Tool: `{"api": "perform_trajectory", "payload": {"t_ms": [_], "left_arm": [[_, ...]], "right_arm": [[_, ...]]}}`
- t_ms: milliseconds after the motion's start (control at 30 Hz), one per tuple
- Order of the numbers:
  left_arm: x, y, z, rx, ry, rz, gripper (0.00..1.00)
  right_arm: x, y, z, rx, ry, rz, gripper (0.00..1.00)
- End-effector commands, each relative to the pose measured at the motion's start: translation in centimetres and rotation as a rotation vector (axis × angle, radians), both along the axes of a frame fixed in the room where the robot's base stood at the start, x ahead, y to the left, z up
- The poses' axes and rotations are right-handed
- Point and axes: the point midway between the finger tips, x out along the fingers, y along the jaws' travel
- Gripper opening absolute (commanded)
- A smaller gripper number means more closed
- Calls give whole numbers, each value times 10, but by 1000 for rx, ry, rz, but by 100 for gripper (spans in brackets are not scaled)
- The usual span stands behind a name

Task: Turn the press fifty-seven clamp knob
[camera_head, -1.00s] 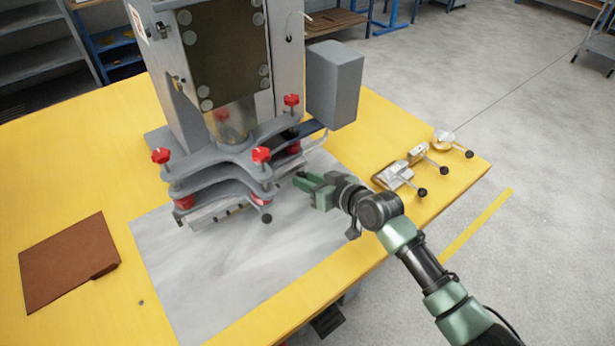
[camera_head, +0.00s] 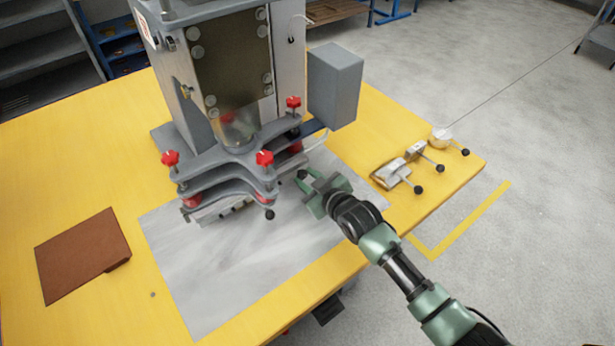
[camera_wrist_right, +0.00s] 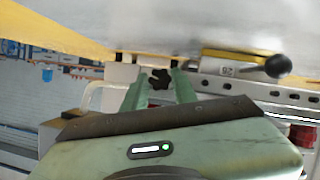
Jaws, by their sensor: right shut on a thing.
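A grey press (camera_head: 225,150) with red knobs stands on the yellow table. A small black star-shaped knob (camera_wrist_right: 158,78) sits between the two green fingers of my right gripper (camera_wrist_right: 160,88) in the wrist view. The right gripper is shut on it. In the head view my right gripper (camera_head: 308,180) is low at the right side of the press, and the black knob (camera_head: 302,174) shows small at its fingertips. A black ball handle (camera_wrist_right: 278,66) beside a small label plate (camera_wrist_right: 228,70) is apart from the gripper. The label is too blurred to read. My left gripper is not in view.
Several metal clamps with black ball ends (camera_head: 392,174) lie at the table's right. A grey box (camera_head: 335,85) is fixed to the press above the gripper. A brown folder (camera_head: 82,255) lies at the left. The grey mat (camera_head: 235,265) is clear in front.

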Motion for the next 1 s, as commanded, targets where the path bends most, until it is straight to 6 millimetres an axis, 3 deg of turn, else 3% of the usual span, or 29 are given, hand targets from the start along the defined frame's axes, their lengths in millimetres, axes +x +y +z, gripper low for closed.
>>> {"api": "perform_trajectory", "payload": {"t_ms": [300,333,400,767,1000], "left_arm": [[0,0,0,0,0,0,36],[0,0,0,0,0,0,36],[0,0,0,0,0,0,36],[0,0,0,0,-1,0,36],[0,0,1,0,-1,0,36]], "right_arm": [[0,0,0,0,0,0,0],[0,0,0,1,0,0,36],[0,0,0,1,0,0,49],[-3,-2,1,0,1,-1,49],[-29,-16,12,-1,1,0,49]]}}
